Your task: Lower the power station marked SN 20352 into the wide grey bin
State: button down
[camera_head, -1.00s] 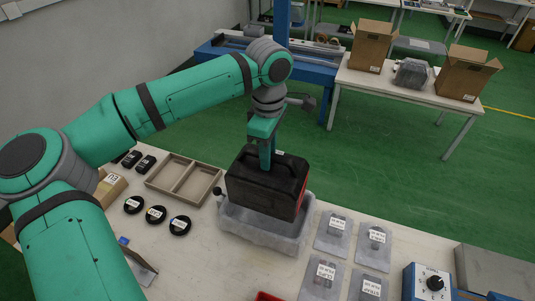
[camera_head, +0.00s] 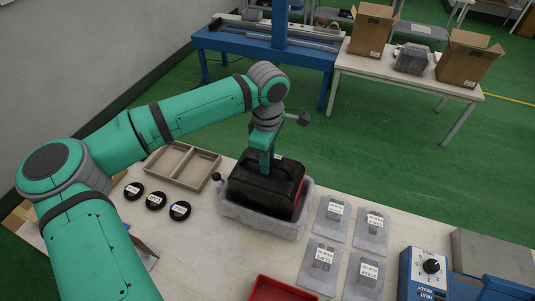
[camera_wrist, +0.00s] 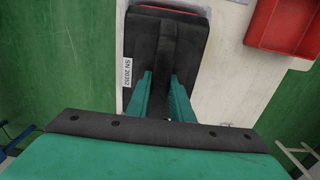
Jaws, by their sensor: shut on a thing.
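The power station (camera_head: 266,188) is a black case with a red end. It sits down inside the wide grey bin (camera_head: 262,226), its upper part showing above the rim. In the wrist view the power station (camera_wrist: 172,35) carries a white label reading SN 20352. My gripper (camera_head: 268,165) is shut on the power station's top from above. In the wrist view my green fingers (camera_wrist: 164,100) are on either side of its dark handle. Whether its underside touches the bin floor is hidden.
A divided wooden tray (camera_head: 183,165) and several black round discs (camera_head: 155,200) lie left of the bin. Bagged parts (camera_head: 331,219) lie to the right. A red tray (camera_head: 282,290) is at the front. A blue control box (camera_head: 427,273) stands at the right.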

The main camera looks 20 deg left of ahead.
jog(key=shift+w+f, duration=0.1)
jog(key=shift+f, duration=1.85)
jog(key=shift+a, duration=0.1)
jog(key=c, duration=1.5)
grip_release()
jog(key=shift+s+f, duration=0.15)
jog(key=shift+s, duration=0.05)
jog(key=shift+w+r, duration=0.1)
jog(key=shift+r, duration=11)
